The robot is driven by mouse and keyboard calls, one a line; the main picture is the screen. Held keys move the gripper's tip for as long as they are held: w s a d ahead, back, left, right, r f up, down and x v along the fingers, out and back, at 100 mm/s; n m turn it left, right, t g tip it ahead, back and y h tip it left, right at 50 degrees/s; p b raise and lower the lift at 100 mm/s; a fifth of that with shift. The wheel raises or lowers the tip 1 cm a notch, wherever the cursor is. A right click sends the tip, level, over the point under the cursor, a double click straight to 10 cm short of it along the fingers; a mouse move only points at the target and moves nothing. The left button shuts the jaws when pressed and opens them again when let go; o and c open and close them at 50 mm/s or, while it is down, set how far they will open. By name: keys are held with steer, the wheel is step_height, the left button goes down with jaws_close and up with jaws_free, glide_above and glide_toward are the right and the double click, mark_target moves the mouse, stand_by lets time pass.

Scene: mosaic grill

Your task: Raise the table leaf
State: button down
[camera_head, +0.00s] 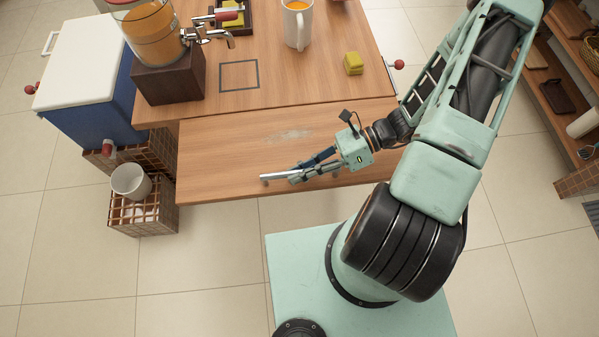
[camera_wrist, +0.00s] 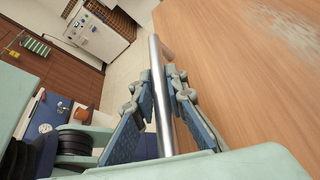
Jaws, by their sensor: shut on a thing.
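The table leaf (camera_head: 225,150) is a wooden panel along the near edge of the table (camera_head: 300,85), with a pale worn patch on its top. It looks roughly flat, but I cannot tell whether it is fully level with the tabletop. A metal bar handle (camera_head: 272,176) runs along its near edge. My gripper (camera_head: 302,174) is shut around this handle. In the wrist view the bar (camera_wrist: 155,60) passes between both fingers of my gripper (camera_wrist: 160,82), with the leaf's wood (camera_wrist: 225,65) to the right.
A blue cooler (camera_head: 95,125) and a crate (camera_head: 150,217) holding a white cup (camera_head: 130,181) are at left. Shelves (camera_head: 560,90) stand at right.

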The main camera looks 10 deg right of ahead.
steer(key=shift+r, duration=0.25)
steer(key=c, duration=1.9)
jaws_free()
steer(key=shift+c, duration=0.2)
steer(key=shift+f, duration=0.1)
steer(key=v, duration=1.2)
